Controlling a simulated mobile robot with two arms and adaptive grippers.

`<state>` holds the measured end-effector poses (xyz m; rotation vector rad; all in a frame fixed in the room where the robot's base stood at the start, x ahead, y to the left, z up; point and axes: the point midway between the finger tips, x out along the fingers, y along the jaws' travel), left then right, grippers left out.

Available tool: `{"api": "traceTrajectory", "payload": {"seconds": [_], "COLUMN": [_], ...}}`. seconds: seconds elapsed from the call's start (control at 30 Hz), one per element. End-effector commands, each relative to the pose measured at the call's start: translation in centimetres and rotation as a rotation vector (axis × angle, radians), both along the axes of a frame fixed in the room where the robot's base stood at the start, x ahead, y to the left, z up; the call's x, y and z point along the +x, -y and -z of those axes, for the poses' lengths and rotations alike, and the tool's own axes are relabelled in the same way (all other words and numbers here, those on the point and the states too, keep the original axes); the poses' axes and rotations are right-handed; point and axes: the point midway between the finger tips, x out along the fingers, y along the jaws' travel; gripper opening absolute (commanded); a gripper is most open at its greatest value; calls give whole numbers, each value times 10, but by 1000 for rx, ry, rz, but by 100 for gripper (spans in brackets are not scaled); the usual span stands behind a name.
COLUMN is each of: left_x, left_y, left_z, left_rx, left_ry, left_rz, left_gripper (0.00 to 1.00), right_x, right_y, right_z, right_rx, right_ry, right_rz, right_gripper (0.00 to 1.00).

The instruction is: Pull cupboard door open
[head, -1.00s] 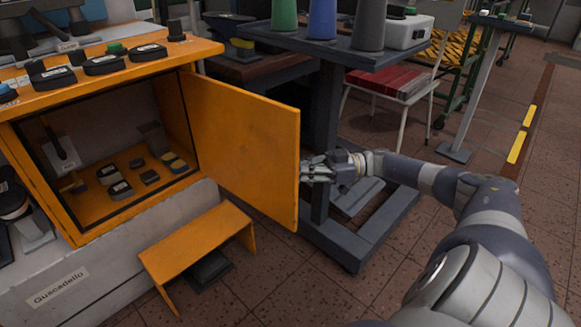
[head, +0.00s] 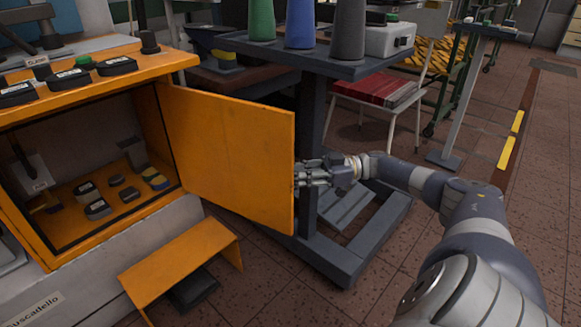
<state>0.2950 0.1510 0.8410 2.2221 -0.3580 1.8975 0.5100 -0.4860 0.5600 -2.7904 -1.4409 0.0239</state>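The orange cupboard door (head: 225,155) stands wide open, hinged at the right side of the cupboard opening. The orange cupboard (head: 95,225) shows its inside, with several small dark pieces on its floor. My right gripper (head: 302,175) is at the free right edge of the door, about mid-height. Its fingertips are at or just behind that edge, and I cannot tell whether they touch or grip it. My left gripper is not in view.
A dark grey stand (head: 345,262) with green, blue and grey thread cones stands close behind the door and my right arm. An orange step (head: 180,262) is below the cupboard. Tiled floor at the right is clear.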

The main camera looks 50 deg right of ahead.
Motion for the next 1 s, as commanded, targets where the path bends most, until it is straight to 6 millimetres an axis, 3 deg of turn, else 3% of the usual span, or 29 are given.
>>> {"api": "traceTrajectory", "payload": {"seconds": [0.37, 0.7, 1.0], "left_x": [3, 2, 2], "left_y": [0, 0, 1], "left_z": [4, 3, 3], "left_rx": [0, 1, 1], "left_ry": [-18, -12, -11], "left_rz": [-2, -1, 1], "left_gripper": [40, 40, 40], "right_x": [-3, -39, -61], "right_y": [7, 58, 88], "right_z": [-4, -4, -4], "right_rx": [3, 2, 1], "right_ry": [12, 10, 12], "right_rz": [3, 9, 9], "right_gripper": [17, 17, 17]}}
